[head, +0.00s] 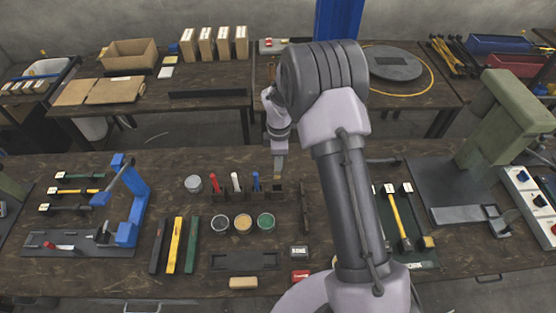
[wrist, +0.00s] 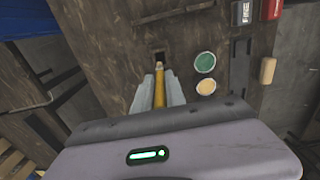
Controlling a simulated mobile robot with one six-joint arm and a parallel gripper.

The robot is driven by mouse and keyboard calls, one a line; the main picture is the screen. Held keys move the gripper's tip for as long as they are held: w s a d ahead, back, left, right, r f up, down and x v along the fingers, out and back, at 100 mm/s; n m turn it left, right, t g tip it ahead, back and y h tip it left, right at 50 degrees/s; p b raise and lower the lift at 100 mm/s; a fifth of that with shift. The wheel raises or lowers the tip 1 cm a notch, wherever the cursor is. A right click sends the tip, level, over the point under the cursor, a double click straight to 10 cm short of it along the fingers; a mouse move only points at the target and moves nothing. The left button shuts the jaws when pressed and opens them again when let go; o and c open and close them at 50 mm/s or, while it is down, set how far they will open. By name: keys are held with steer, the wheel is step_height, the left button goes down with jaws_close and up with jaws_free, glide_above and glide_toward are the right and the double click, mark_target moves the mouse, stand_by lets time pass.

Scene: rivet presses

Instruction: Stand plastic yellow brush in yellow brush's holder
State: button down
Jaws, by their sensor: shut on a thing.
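My gripper (wrist: 160,95) is shut on the yellow brush (wrist: 160,88), which shows as a yellow strip between its two grey fingers in the wrist view. A small dark square opening (wrist: 158,56) lies just beyond the brush in that view. In the head view my gripper (head: 280,166) points down over the right end of the dark brush rack (head: 247,196), right beside the blue brush (head: 256,181). Red (head: 214,182) and white (head: 236,182) brushes stand further left in the rack. Whether the yellow brush touches the holder cannot be told; its lower end is hard to see.
Open paint tins stand in front of the rack, with the green tin (head: 266,222) nearest my gripper. A lidded tin (head: 193,184) is to the left. A blue press (head: 128,210) stands at left and a green press (head: 500,115) at right. My arm covers the bench's middle right.

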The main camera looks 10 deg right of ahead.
mark_target(278, 178)
steer(key=shift+f+b, duration=2.9)
steer(key=shift+f, duration=1.3)
steer(key=shift+f+b, duration=1.25)
steer(key=shift+f, duration=0.45)
steer(key=c, duration=1.3)
jaws_free()
